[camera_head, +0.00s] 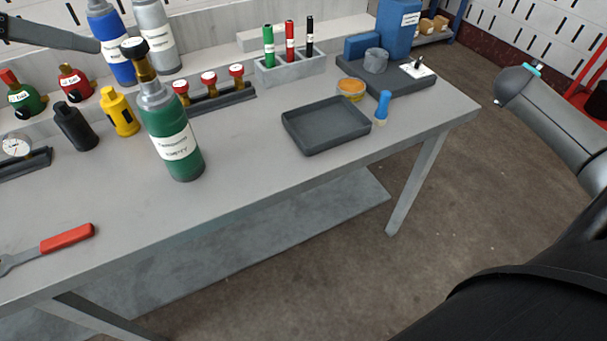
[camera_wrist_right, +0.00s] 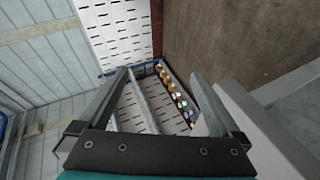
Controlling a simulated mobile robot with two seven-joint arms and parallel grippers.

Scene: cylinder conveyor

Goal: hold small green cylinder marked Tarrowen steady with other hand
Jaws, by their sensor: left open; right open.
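The small green cylinder (camera_head: 171,135) stands upright on the grey workbench in the head view. It has a grey shoulder, a brass valve with a dark knob on top, and a white label too blurred to read surely. Part of my left gripper (camera_head: 72,38) enters at the top left, left of the valve, with a small gap in the picture. It holds nothing that I can see, and most of it is outside the frame. My right gripper (camera_wrist_right: 163,85) is open and empty in the right wrist view, far from the bench. The cylinder does not show there.
Regulators, black (camera_head: 76,126) and yellow (camera_head: 120,111) fittings stand left of the cylinder. A red-handled wrench (camera_head: 67,238) lies at front left. A dark tray (camera_head: 324,146) and blue-capped bottle (camera_head: 382,106) are to the right. Blue (camera_head: 113,48) and grey (camera_head: 154,38) cylinders stand behind.

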